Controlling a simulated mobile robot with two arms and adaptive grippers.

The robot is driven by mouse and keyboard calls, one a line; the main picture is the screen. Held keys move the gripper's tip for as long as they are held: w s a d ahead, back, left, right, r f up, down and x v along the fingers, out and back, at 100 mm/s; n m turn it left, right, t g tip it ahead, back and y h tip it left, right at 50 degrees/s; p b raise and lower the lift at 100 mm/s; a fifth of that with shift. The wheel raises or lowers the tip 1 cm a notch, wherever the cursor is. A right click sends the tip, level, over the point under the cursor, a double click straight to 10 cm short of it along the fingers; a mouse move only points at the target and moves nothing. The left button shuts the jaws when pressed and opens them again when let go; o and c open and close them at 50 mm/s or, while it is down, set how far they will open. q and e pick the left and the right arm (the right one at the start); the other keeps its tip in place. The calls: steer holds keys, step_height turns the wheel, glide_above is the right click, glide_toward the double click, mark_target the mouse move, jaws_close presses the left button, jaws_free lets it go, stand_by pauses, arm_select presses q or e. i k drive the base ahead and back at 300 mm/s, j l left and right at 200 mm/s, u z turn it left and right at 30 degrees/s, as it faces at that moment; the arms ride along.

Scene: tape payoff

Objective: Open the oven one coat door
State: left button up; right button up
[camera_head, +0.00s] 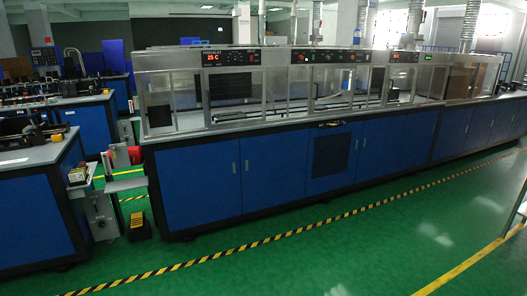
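A long machine with blue cabinets (205,180) below and a clear-panelled metal enclosure (190,97) above runs across the view. A black control panel (230,57) at its left end shows a red "25 C" readout. More panels with lights sit along the top to the right. The blue lower doors with small handles look shut. The clear upper panels look closed, but I cannot tell which one is the oven one coat door. Neither of my grippers is in view.
Green floor (330,240) with a yellow-black striped line (270,238) lies free in front of the machine. Another blue bench (35,200) stands at left, with a small stand (100,210) in the gap. A metal rail (505,228) is at the right edge.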

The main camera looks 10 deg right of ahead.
mark_target(312, 113)
steer(key=i+l+z, duration=0.3)
steer(key=i, duration=0.3)
steer(key=i+l+z, duration=0.3)
steer(key=i, duration=0.35)
steer(key=i+z, duration=0.3)
steer(key=i, duration=0.35)
